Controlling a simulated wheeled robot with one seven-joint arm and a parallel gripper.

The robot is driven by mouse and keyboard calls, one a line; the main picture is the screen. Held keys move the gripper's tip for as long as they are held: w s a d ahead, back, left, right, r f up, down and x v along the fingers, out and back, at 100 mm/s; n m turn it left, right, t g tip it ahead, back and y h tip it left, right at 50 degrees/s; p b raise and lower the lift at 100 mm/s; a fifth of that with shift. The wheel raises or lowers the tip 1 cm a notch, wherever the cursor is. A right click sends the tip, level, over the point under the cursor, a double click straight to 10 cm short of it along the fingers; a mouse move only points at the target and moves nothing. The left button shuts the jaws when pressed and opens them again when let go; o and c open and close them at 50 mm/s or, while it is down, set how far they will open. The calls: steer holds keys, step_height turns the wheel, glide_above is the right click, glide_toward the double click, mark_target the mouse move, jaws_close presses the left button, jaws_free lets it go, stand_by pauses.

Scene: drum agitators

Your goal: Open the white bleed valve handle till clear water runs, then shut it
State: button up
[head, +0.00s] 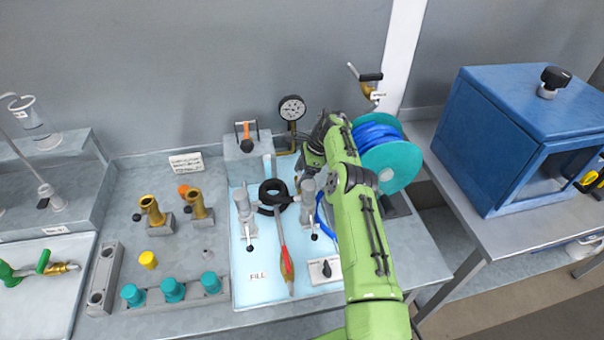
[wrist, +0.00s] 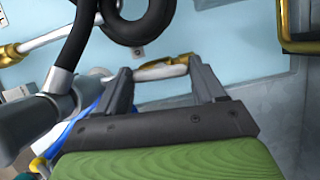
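My gripper (wrist: 160,78) is open in the wrist view, its two dark fingers spread wide. A short white handle with brass ends (wrist: 162,71) lies across the gap between the fingertips, close to them. I cannot tell whether either finger touches it. This looks like the white bleed valve handle. In the head view my green arm reaches over the light blue panel (head: 258,292) and hides the handle and most of my gripper. I see no running water in either view.
A black hose (wrist: 85,45) passes just left of my gripper, beside a grey fitting (wrist: 50,95). A brass-coloured frame (wrist: 298,30) is at upper right. A pressure gauge (head: 291,108) stands behind the panel, and a blue hose reel (head: 392,165) is right of my arm.

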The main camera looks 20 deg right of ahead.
steer(key=o, duration=0.4)
steer(key=p+v, duration=0.5)
steer(key=v, duration=0.2)
steer(key=shift+d+r, duration=0.1)
steer(key=shift+r, duration=0.2)
steer(key=shift+f, duration=0.1)
